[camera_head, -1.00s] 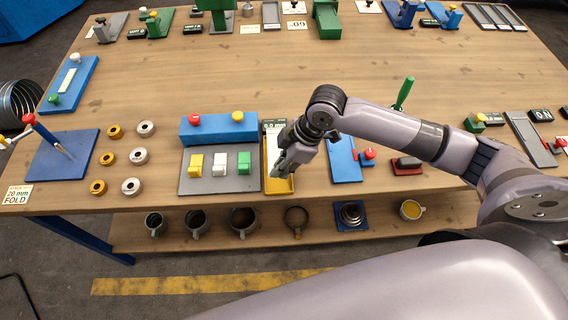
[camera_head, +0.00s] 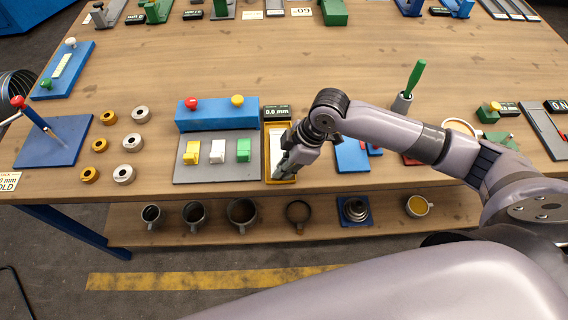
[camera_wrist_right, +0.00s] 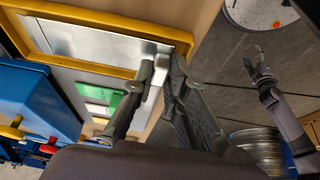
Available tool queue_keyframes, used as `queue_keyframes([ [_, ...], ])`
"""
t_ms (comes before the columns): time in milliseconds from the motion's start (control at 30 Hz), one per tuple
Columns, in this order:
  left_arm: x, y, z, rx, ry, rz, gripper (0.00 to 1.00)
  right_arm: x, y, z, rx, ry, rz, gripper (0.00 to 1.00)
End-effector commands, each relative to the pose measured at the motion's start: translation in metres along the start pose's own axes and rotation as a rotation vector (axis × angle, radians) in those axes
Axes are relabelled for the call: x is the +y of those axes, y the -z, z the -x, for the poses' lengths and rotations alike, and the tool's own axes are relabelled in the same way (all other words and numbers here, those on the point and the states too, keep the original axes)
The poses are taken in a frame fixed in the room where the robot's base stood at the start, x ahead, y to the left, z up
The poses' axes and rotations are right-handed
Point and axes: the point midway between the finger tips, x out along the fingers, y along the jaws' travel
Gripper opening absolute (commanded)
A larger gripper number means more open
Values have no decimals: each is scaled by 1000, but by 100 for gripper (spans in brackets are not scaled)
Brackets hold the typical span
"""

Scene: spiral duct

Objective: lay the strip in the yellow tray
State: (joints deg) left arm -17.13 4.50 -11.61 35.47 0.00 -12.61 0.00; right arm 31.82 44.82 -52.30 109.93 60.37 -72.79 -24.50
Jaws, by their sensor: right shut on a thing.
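The yellow tray (camera_head: 267,155) lies near the table's front edge, right of the grey plate with the coloured blocks. My right gripper (camera_head: 283,172) is over its front right part and hides some of it. In the right wrist view, the yellow rim (camera_wrist_right: 115,69) surrounds a flat silver strip (camera_wrist_right: 100,43). The strip lies along the tray's inside; I cannot tell whether all of it touches the floor. My right gripper (camera_wrist_right: 163,72) is shut on the strip's near end. A dark gripper (camera_wrist_right: 260,75), seemingly my left, shows small at the right; its jaws are unclear.
A blue block with red and yellow knobs (camera_head: 217,115) stands left of the tray. A small display (camera_head: 277,111) sits behind it, and a blue plate (camera_head: 352,155) lies to its right. The table's middle is clear. Mugs (camera_head: 242,212) stand on the shelf below.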

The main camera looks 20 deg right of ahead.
Motion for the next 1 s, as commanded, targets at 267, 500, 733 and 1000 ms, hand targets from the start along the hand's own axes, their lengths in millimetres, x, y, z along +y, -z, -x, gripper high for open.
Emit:
queue_keyframes([
  [267,-1,-1,0,-1,1,2,59,0,0,0,1,0,1,22],
  [500,-1,-1,0,-1,1,3,59,-1,0,0,0,2,1,37],
  [733,-1,-1,0,-1,2,4,59,-1,0,0,0,2,1,37],
  [1000,-1,-1,0,-1,2,3,59,-1,0,0,-1,3,0,45],
])
